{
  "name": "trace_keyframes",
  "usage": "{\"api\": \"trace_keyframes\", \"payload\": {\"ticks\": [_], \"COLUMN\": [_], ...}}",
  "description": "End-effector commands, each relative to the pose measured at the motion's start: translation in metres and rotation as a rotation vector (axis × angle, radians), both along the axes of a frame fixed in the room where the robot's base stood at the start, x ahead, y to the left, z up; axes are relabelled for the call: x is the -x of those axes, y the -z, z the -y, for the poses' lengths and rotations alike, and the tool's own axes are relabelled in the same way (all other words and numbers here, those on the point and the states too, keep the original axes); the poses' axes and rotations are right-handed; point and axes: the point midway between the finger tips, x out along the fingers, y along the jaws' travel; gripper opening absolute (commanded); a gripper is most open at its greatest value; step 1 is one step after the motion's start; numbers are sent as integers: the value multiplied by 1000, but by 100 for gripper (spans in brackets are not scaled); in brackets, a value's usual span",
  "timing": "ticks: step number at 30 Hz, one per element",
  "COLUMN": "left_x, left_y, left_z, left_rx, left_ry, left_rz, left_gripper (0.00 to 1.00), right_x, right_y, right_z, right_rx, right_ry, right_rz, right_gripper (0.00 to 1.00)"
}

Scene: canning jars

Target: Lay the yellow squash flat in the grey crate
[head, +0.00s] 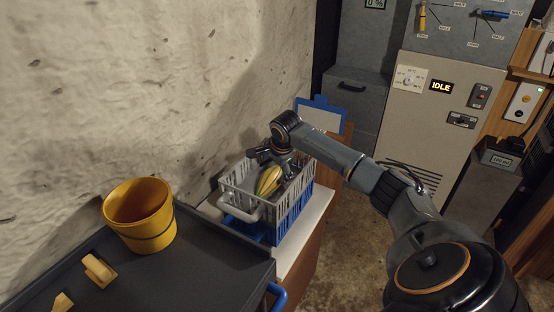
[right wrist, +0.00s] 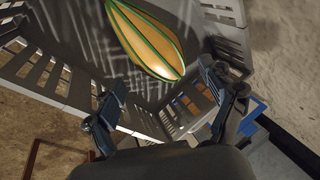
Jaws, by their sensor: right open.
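The yellow squash (head: 268,181), striped with green, is inside the grey crate (head: 236,202) in the head view. It lies lengthwise and looks slanted there; I cannot tell whether its whole length rests on the crate floor. My right gripper (head: 271,157) is over the far part of the crate. In the right wrist view the right gripper (right wrist: 166,100) is open, its fingers spread with nothing between them. The squash (right wrist: 147,38) shows beyond the fingertips, apart from them, with the slotted walls of the crate (right wrist: 40,65) around. My left gripper is not in view.
A blue crate (head: 292,222) shows under the grey one, on a white-topped stand. A yellow bucket (head: 140,214) and wooden blocks (head: 99,270) are on a dark cart top at left. The stone wall is close behind. A blue clipboard (head: 320,116) stands beyond the crate.

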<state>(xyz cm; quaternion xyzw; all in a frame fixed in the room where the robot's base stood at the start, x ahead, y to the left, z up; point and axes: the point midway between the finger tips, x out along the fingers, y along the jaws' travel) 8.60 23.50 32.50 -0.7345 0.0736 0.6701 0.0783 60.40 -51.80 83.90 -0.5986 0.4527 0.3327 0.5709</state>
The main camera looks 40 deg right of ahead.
Motion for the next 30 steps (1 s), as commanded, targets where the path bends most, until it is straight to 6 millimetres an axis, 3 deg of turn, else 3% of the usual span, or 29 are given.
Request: {"api": "trace_keyframes", "payload": {"ticks": [4, 10, 30], "left_x": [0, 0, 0], "left_y": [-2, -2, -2], "left_z": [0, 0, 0], "left_rx": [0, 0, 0], "left_ry": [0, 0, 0], "left_rz": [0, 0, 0], "left_gripper": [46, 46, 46], "right_x": [11, 19, 21], "right_y": [-28, -48, -51], "right_z": [-5, -9, -9], "right_rx": [2, -1, -1], "right_ry": [-2, -2, 0], "right_rz": [2, 0, -1], "right_gripper": [83, 83, 83]}}
